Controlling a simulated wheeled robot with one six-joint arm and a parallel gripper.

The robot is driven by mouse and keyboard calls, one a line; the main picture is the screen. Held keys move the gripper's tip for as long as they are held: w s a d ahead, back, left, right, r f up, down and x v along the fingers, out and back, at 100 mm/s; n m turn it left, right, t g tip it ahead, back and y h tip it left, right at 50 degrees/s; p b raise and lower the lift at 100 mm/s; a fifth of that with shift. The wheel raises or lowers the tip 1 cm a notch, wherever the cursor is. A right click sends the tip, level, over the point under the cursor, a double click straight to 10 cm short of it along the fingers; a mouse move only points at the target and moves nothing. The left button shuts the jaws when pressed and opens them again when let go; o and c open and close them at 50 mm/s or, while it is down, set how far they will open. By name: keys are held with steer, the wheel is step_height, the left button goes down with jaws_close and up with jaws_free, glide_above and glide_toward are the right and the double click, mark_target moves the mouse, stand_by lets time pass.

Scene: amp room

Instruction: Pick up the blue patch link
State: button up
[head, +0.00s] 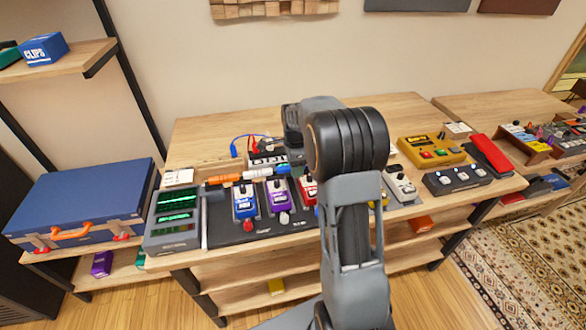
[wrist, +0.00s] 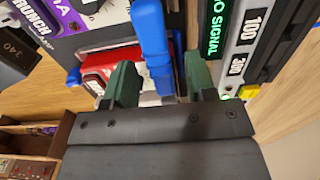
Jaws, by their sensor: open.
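In the wrist view a blue rod-like piece, which looks like the blue patch link (wrist: 152,45), runs down between the two dark green fingers of my gripper (wrist: 160,82). The fingers stand apart on either side of it. I cannot tell whether either finger touches it. Its lower end is partly hidden by my gripper. In the head view my arm hides the fingers, and I cannot match the link there with certainty.
Several pedals, among them a blue pedal (head: 244,204) and a purple pedal (head: 279,196), stand on the wooden bench. A green-display unit (head: 174,220) stands at its left end. A yellow box (head: 430,151) is on the right. A blue case (head: 80,201) lies left of the bench.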

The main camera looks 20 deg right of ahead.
jaws_close()
stand_by(0.3)
